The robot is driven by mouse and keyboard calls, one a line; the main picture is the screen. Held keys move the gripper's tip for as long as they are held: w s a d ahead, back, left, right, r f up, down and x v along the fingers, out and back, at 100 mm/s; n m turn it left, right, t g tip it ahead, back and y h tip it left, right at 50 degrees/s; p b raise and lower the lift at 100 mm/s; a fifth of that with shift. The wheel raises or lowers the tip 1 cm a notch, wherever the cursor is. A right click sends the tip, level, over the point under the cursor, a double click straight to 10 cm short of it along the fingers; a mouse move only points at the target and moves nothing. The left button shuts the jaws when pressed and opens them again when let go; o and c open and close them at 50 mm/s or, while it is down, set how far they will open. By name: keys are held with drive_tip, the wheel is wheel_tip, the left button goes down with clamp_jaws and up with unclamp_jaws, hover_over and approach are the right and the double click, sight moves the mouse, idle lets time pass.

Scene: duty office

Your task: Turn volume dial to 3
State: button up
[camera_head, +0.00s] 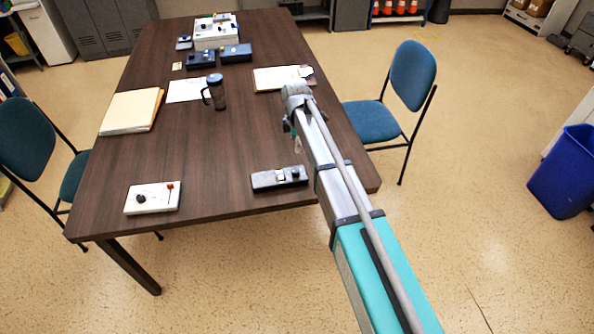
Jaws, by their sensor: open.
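A white box (152,198) lies near the front left corner of the table, with a black round knob (140,199) and a red-tipped lever (170,187) on top. A dark box (279,178) with a light switch-like part lies near the front edge. Farther back are two dark blue boxes (236,53) and a white panel (215,36) with several small controls. I cannot read any dial marks, so I cannot tell which control is the volume dial. My gripper (297,146) hangs from the arm's end above the table's right part, open, apart from these boxes and partly hidden by my arm.
A dark mug (215,92) stands mid-table. A folder stack (131,111), a paper sheet (185,90) and a clipboard (277,79) lie around it. Blue chairs stand left and right (411,75) of the table. The table's front middle is clear.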

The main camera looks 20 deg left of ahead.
sight(296, 170)
drive_tip(key=shift+f+b, duration=6.6)
drive_tip(key=shift+f, duration=0.1)
